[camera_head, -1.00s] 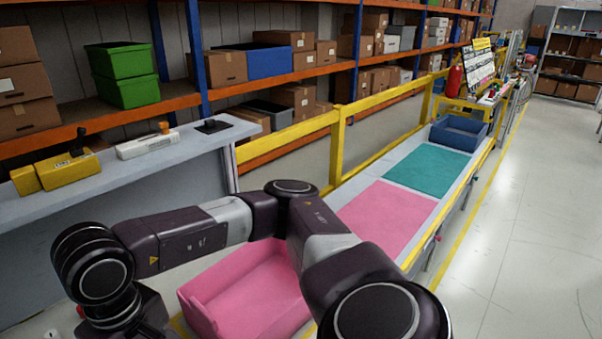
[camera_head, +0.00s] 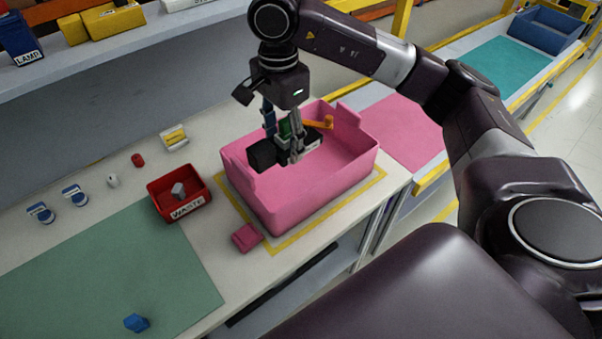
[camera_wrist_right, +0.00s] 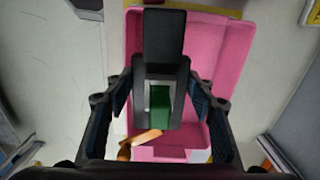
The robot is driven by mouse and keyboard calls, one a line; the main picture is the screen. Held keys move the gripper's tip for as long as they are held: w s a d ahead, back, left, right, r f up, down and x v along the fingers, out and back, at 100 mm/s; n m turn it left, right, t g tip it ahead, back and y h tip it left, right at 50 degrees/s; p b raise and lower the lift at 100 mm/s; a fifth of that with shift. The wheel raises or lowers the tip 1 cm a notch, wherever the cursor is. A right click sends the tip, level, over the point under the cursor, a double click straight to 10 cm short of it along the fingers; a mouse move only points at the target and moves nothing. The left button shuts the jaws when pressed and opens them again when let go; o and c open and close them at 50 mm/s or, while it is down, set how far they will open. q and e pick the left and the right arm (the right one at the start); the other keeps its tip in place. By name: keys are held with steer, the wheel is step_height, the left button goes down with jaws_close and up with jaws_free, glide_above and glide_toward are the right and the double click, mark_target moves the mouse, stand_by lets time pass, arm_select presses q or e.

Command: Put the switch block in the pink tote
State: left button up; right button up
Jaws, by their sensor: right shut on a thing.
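The pink tote (camera_head: 330,185) stands on the light bench inside a yellow outline, open at the top; it also shows in the wrist view (camera_wrist_right: 232,40). My right gripper (camera_head: 284,140), pointing down at the tote's opening, is shut on the switch block (camera_head: 262,155), a black and grey block with a green part. In the wrist view the block (camera_wrist_right: 163,35) sits between the fingers (camera_wrist_right: 160,105), over the tote. I cannot tell whether it touches the tote floor. An orange-handled thing (camera_head: 322,124) shows at the tote's far side. My left gripper is not in view.
A red waste bin (camera_head: 181,208) with a grey piece in it stands left of the tote. A pink piece (camera_head: 246,238) lies by the tote's near corner. Several small parts lie farther left. A green mat (camera_head: 110,275) holds a blue piece (camera_head: 136,323).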

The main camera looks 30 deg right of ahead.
steer(key=w+d+m, duration=0.1)
steer(key=m, duration=0.1)
steer(key=w+d+m, duration=0.1)
steer(key=m, duration=0.2)
steer(key=w+d+m, duration=0.1)
steer(key=m, duration=0.1)
steer(key=shift+w+d+r+m, duration=0.25)
steer(key=shift+w+r+m, duration=0.05)
steer(key=shift+r, duration=0.05)
steer(key=w+d+m, duration=0.3)
steer(key=d+m, duration=0.1)
steer(key=m, duration=0.7)
glide_above(301, 170)
step_height(301, 170, down, 15)
steer(key=shift+s+f, duration=0.1)
step_height(301, 170, down, 4)
steer(key=shift+r+p, duration=0.1)
steer(key=shift+p, duration=0.3)
steer(key=shift+f, duration=0.25)
steer(key=shift+f, duration=0.1)
